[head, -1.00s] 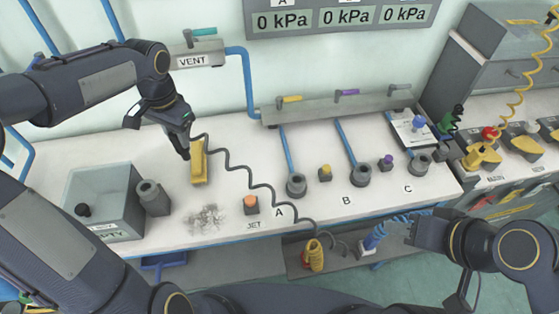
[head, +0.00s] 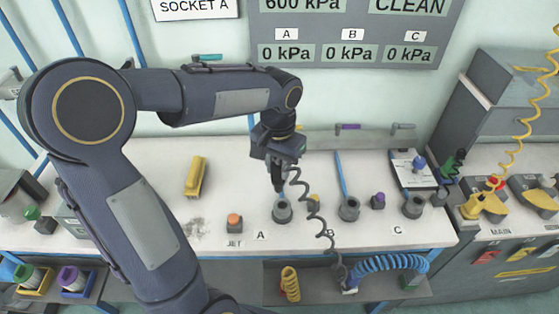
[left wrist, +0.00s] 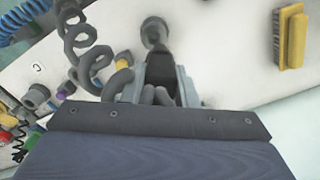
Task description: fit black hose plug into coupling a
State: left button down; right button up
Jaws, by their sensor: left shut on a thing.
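My left gripper (head: 278,186) points down just above coupling A (head: 282,212), a grey round socket on the bench behind the A label. It is shut on the black hose plug (left wrist: 160,68), which shows between the jaws in the left wrist view. The plug's end is at or just over the coupling's mouth (left wrist: 154,30); I cannot tell whether it is inside. The dark coiled hose (head: 318,215) runs from the gripper down over the bench's front edge. My right gripper is out of view.
A yellow brush (head: 196,177) lies to the left. An orange button (head: 234,222) stands near the JET label. The yellow button (head: 314,203) and coupling B (head: 349,209) are to the right. Blue and yellow coiled hoses (head: 390,264) sit on the shelf below.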

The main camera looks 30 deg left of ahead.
aim_at(282, 182)
pick_arm(q)
jog(key=shift+w+d, duration=0.1)
jog(key=shift+d, duration=0.5)
jog(key=shift+a, duration=0.1)
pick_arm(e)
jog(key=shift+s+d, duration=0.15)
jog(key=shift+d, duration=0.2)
